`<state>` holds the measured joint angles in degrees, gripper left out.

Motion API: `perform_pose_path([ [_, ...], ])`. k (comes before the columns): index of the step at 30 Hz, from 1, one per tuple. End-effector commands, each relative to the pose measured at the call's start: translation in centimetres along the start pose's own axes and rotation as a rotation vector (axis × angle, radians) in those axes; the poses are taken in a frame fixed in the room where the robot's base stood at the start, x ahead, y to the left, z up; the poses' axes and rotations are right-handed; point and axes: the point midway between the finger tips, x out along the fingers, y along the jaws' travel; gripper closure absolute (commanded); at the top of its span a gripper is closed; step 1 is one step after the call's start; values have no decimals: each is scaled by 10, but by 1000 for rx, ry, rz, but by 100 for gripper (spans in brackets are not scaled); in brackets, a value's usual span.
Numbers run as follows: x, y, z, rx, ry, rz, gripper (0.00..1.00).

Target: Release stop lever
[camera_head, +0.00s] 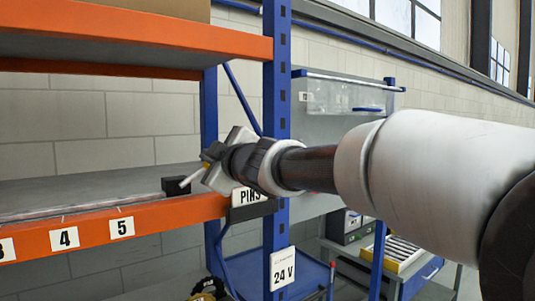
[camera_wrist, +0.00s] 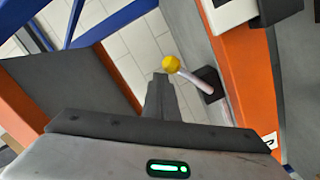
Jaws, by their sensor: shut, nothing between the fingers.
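The stop lever is a pale rod with a yellow knob (camera_wrist: 171,64), rising from a black block (camera_wrist: 208,84) on the orange shelf beam in the wrist view. In the head view the black block (camera_head: 176,186) sits at the right end of the shelf, and the pale rod (camera_head: 190,178) slants up from it toward my gripper. My gripper (camera_wrist: 160,80) is shut and empty. Its fingertips are close beside the knob, on the left in the wrist view; I cannot tell whether they touch. In the head view my gripper (camera_head: 215,172) largely hides the knob.
The orange beam (camera_head: 140,222) carries number labels. A blue upright (camera_head: 277,120) stands just behind my gripper, with a "PINS" label and a "24 V" sign (camera_head: 283,268).

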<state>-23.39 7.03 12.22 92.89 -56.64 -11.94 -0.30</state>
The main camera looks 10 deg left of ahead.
Motion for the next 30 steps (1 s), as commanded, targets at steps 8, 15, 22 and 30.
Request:
perform_pose_path([
  [8,0,-2,7,0,-8,-1,100],
  [15,0,-2,9,0,-12,-1,100],
  [22,0,2,6,0,-15,-1,100],
  [30,-7,26,-36,-3,-6,5,100],
])
